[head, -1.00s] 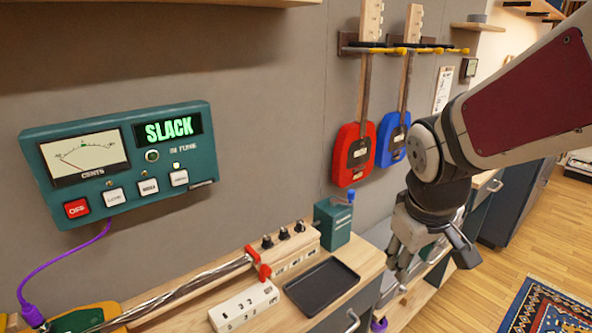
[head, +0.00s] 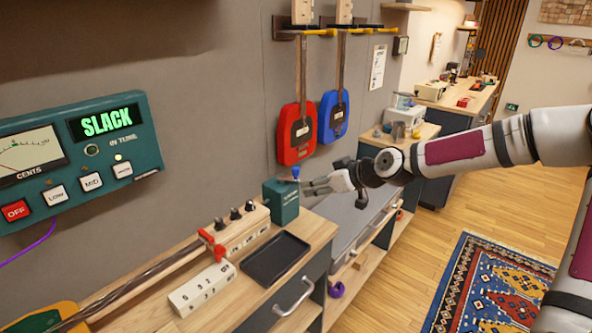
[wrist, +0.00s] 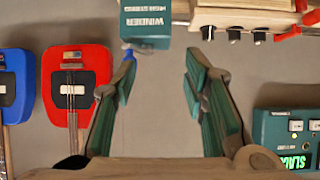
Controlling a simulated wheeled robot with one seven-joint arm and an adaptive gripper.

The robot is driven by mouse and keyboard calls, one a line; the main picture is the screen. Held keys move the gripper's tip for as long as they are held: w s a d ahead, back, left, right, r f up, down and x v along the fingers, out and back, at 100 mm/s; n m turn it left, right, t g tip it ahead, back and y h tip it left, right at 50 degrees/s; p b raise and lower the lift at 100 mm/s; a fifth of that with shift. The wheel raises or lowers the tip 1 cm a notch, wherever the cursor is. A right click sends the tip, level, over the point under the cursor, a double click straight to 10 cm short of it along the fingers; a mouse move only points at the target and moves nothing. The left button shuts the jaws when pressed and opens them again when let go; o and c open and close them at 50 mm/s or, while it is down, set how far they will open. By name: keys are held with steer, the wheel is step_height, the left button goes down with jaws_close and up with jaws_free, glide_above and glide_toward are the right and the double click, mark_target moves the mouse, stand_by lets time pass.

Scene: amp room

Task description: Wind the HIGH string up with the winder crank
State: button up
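The winder (head: 282,202) is a teal box at the back of the bench, beyond the tuning pegs. Its blue crank knob (head: 295,172) sticks up on top. In the wrist view the winder (wrist: 147,24), lettered WINDER and HIGH STRING, is at the top, with the blue knob (wrist: 127,54) beside the left fingertip. My gripper (head: 312,187) is just right of the winder, pointing at it. The wrist view shows its fingers (wrist: 160,58) apart with nothing held between them. Whether a finger touches the knob I cannot tell. The tuner (head: 85,150) reads SLACK.
A black tray (head: 275,258) and a cream numbered block (head: 203,290) lie on the bench front. Red (head: 297,134) and blue (head: 333,117) instruments hang on the wall behind. The floor around the patterned rug (head: 495,290) is open.

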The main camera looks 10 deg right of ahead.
mark_target(298, 168)
steer(key=w+d+r+t, duration=0.2)
steer(key=d+r, duration=0.1)
steer(key=d, duration=0.1)
steer(key=shift+m, duration=0.4)
steer(key=x, duration=1.4)
steer(key=shift+a+r+b, duration=0.15)
steer(key=shift+a+b, duration=0.1)
steer(key=shift+b, duration=0.1)
steer(key=shift+s, duration=0.1)
jaws_close()
